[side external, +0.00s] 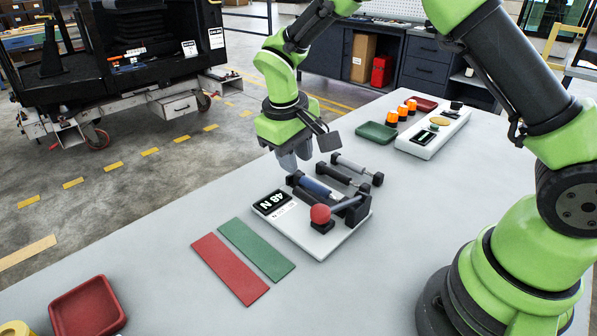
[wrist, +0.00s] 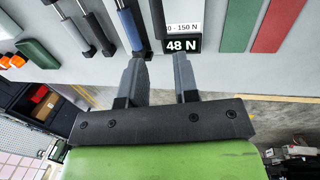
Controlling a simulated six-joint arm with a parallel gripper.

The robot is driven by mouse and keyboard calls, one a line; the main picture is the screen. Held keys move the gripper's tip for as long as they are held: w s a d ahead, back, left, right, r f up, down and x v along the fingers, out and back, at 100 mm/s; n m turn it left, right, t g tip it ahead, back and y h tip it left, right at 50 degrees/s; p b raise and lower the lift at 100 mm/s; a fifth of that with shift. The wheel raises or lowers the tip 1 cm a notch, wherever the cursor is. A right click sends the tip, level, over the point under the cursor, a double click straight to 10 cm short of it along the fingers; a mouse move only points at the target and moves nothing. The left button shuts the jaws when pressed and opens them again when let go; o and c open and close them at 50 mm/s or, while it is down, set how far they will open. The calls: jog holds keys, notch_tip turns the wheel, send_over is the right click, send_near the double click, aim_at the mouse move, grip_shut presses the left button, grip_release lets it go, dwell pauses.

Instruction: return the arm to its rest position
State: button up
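My gripper (side external: 295,157) is above the table, just behind the test stand (side external: 318,238) and its row of dampers. In the wrist view my gripper (wrist: 158,62) has its two grey fingers apart, with nothing held between them. A blue damper (side external: 316,188) lies on the stand, close below the fingertips; it also shows in the wrist view (wrist: 130,28). The stand's display (side external: 272,203) reads 48 N. A red-knobbed lever (side external: 320,213) is at the stand's front. Whether the fingers touch anything is unclear.
Two more dampers (side external: 352,165) lie beside the blue one. A red strip (side external: 230,268) and a green strip (side external: 256,248) lie left of the stand. A red tray (side external: 87,307) is front left. A green tray (side external: 377,132) and orange beacons (side external: 392,117) stand farther back.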

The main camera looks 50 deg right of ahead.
jog(key=shift+a+r, duration=0.1)
jog(key=shift+r, duration=0.3)
